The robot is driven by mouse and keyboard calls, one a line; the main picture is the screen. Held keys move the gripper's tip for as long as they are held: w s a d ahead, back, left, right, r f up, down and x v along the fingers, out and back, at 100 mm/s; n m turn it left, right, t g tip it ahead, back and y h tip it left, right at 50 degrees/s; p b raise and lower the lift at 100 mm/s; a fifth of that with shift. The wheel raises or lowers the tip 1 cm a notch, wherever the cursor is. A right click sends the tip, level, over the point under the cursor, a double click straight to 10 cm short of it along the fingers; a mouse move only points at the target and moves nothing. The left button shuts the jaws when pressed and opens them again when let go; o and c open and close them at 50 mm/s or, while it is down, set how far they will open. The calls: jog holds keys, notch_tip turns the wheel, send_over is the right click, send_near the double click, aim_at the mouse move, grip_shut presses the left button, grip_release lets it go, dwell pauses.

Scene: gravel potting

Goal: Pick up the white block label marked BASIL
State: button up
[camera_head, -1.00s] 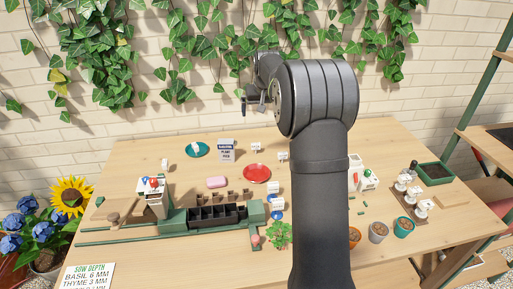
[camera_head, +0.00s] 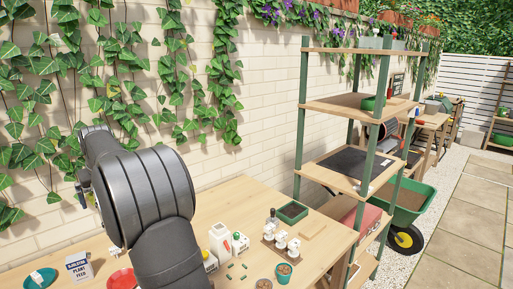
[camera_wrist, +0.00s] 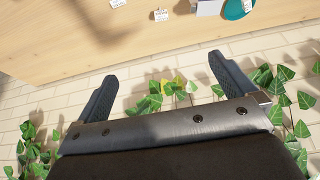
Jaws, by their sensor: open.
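Small white block labels lie on the wooden table in the wrist view, one at the top (camera_wrist: 161,15) and another at the top edge (camera_wrist: 118,3). Their lettering is too small to read, so I cannot tell which is BASIL. My gripper (camera_wrist: 164,86) is open and empty, its two dark fingers wide apart. It is beyond the table edge in that picture, with brick wall and ivy behind it, apart from the labels. In the head view my arm hides part of the table.
In the head view, a plant feed box (camera_head: 79,266) stands between a teal saucer (camera_head: 40,279) and a red saucer (camera_head: 121,279). A white bottle (camera_head: 220,240), a rack of white-topped items (camera_head: 281,242) and small pots (camera_head: 284,273) stand right of my arm. A green-posted shelf (camera_head: 345,180) stands farther right.

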jog(key=c, duration=0.8)
jog(key=shift+c, duration=0.2)
jog(key=shift+m, duration=0.7)
jog(key=shift+x, duration=16)
